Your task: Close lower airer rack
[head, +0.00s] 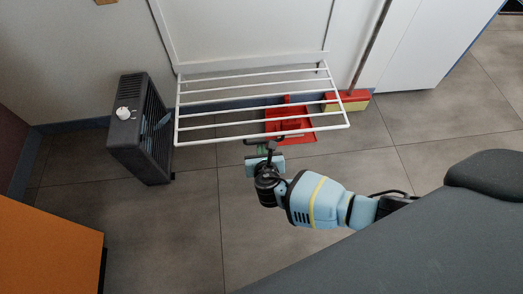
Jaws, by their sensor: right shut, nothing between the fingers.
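The lower airer rack (246,123) is a white wire frame with several bars. It is folded out from the white wall panel (245,35) and sticks out over the floor. My right gripper (266,146) is at the rack's front edge, near the middle of its front bar. Its fingers are shut with nothing between them. It overlaps the bar in the picture, and I cannot tell whether it touches. My left gripper is out of view.
A dark heater (140,130) with a white knob stands left of the rack. A red dustpan (290,127) lies on the floor beneath it, and a red and yellow broom (347,101) leans at the right. An orange surface (45,250) is at lower left. The tiled floor between is clear.

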